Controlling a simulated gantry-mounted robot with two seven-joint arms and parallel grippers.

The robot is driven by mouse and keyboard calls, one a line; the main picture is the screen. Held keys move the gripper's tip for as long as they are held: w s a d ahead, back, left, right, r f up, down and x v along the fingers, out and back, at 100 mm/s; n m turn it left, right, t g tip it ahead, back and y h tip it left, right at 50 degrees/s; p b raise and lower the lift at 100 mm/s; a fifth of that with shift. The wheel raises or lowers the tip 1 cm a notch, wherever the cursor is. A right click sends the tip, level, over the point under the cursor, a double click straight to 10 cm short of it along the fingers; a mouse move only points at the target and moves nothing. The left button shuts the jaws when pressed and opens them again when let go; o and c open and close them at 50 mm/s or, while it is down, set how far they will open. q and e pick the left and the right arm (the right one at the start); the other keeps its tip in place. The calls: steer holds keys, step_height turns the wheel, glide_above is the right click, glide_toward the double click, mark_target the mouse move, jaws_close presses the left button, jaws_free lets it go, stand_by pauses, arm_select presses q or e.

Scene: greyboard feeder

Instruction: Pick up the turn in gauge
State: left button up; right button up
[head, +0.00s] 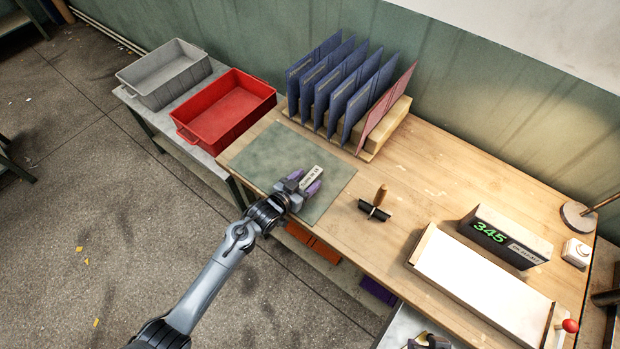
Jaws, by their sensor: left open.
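The turn-in gauge (313,177) is a small pale block with dark lettering on its top. It lies on the grey-green mat (255,157) near the mat's right side. My left gripper (305,182) is over the mat with its purple fingertips apart, one on either side of the gauge. Whether the fingers touch the gauge cannot be told. A dark mechanical part (430,342) at the bottom edge appears to be my right gripper, mostly cut off.
A brush or roller with a wooden handle (376,203) lies right of the mat. Blue boards and one pink board stand in a wooden rack (385,138) behind. A red tray (228,108) and a grey tray (165,75) are at left. A display box (505,238) and long white board (482,283) are at right.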

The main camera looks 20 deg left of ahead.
arm_select(q)
steer(key=shift+c, duration=0.2)
steer(key=c, duration=1.1)
steer(key=shift+r, duration=0.1)
